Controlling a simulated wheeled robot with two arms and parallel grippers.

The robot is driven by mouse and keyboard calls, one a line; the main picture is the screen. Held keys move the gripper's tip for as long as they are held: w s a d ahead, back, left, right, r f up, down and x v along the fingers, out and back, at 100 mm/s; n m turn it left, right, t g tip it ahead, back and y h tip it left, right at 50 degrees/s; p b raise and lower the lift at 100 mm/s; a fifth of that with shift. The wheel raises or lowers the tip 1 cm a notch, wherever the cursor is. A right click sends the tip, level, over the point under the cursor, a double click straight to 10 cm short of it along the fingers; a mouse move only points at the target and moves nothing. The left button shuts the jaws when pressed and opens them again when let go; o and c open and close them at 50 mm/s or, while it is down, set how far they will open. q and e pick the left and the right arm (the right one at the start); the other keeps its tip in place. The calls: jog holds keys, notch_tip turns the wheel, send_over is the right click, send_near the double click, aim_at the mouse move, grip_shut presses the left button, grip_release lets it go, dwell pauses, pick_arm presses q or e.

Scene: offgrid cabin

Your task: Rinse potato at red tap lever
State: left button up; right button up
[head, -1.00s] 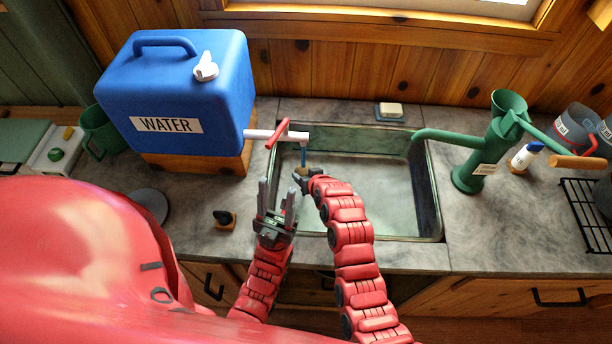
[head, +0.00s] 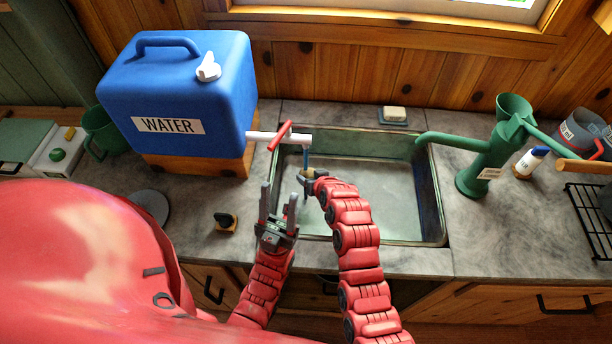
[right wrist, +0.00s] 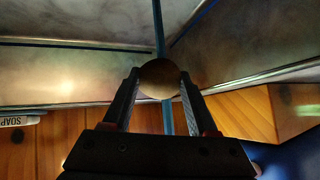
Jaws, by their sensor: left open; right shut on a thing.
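The potato (right wrist: 160,78) is a brown rounded thing between the fingers of my right gripper (right wrist: 160,90). In the head view my right gripper (head: 309,181) holds it over the sink, under the white spout (head: 262,138), largely hidden by the fingers. A thin blue water stream (head: 306,156) comes down from the spout end to the potato; the stream also shows in the right wrist view (right wrist: 158,25). The red tap lever (head: 280,135) sits tilted across the spout. My left gripper (head: 278,200) is open and empty, fingers pointing up, in front of the lever and left of the right gripper.
A blue water container (head: 180,95) stands on a wooden block at the left. The metal sink (head: 436,195) has clear room at right. A green pump (head: 485,160) stands right of it. Soap (head: 395,113) lies behind it. A dark small object (head: 226,220) sits on the front counter.

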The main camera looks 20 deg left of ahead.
jog(key=shift+s+a, duration=0.3)
jog(key=shift+a, duration=0.05)
jog(key=shift+s+d+f, duration=0.1)
jog(key=shift+s+d, duration=0.35)
jog(key=s+d, duration=0.4)
jog(key=s, duration=0.1)
jog(key=shift+d, duration=0.35)
jog(key=shift+r, duration=0.2)
dwell(0.9)
